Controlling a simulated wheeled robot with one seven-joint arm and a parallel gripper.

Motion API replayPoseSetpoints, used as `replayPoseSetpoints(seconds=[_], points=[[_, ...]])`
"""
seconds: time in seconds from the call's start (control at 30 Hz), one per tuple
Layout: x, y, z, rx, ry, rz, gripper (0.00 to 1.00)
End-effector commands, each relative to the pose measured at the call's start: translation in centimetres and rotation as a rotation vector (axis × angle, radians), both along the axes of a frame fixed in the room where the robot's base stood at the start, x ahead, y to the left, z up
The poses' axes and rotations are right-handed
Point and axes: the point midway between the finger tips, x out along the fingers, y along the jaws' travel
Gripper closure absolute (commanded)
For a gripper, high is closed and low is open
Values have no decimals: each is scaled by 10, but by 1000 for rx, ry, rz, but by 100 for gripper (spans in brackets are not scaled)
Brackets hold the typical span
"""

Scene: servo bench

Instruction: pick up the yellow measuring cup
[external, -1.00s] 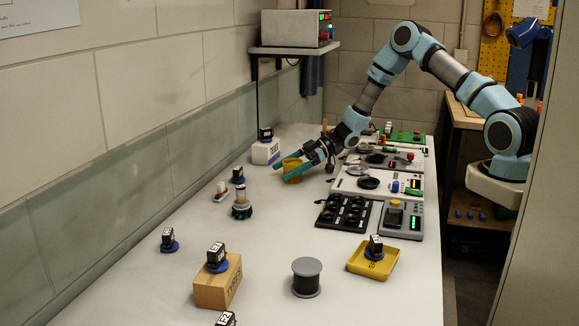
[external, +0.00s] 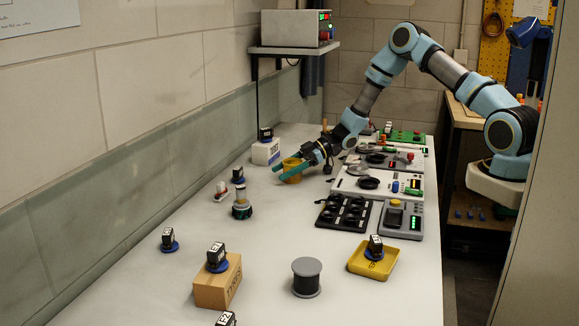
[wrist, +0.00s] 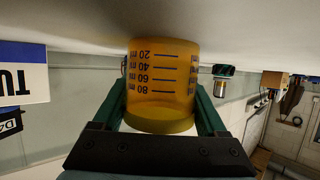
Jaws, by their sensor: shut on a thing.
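The yellow measuring cup (external: 291,168) is on the bench, left of the row of panels, between my gripper's teal fingers in the external view. In the wrist view the cup (wrist: 163,75) fills the middle, with dark scale marks and numbers that read upside down in the picture. My gripper (wrist: 163,108) is shut on the cup, one green finger along each side. In the external view my gripper (external: 284,172) reaches in low from the right, and a finger hides part of the cup. The cup's base seems to meet the bench surface.
A white box (external: 265,152) with a dark servo on top stands just left of the cup. Panels and a black tray (external: 349,213) lie to the right.

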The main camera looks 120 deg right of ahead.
Motion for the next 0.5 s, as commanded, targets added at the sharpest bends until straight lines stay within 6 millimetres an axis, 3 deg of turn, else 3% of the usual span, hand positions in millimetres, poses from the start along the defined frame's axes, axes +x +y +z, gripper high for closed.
replayPoseSetpoints(seconds=[0.33,0.5], points=[[0,0,2,-1,-1,0,81],[0,-1,12,-3,-1,1,81]])
